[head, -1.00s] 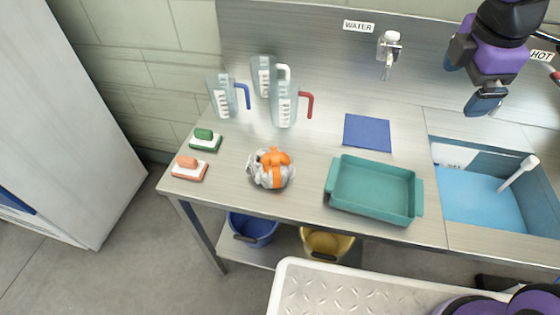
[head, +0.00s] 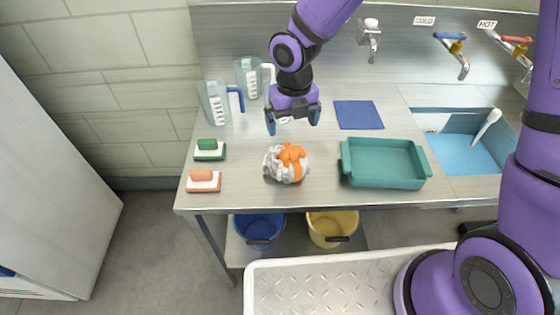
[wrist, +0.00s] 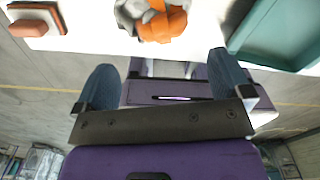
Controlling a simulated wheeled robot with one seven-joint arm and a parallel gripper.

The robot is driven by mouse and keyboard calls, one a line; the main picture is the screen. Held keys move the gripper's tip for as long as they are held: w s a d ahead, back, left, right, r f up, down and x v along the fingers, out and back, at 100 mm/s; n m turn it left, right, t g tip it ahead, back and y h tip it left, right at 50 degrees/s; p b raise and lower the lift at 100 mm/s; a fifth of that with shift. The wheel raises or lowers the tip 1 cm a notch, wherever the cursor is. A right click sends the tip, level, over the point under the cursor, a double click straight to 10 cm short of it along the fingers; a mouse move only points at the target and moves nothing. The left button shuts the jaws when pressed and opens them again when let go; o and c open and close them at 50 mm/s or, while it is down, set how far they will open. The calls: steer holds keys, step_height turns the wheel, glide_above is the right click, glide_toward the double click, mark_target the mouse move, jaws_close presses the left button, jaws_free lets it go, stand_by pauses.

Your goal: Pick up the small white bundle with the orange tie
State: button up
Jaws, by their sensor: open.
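The small white bundle with the orange tie (head: 286,163) sits on the steel counter, left of the teal tray. In the wrist view the bundle (wrist: 152,18) shows at the top edge, partly cut off, beyond the fingertips. My gripper (head: 293,124) is open and empty. It is above the counter, just behind the bundle in the head view, and does not touch it. Its two blue fingers are spread wide in the wrist view (wrist: 160,75).
The teal tray (head: 386,182) stands right of the bundle. Measuring jugs (head: 216,104) stand behind left. A blue cloth (head: 358,115) lies behind right, with the sink (head: 465,152) beyond. Buckets (head: 259,228) sit below.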

mark_target(291, 145)
steer(key=f, duration=0.8)
steer(key=shift+w+f, duration=0.25)
steer(key=shift+f, duration=0.15)
steer(key=c, duration=1.4)
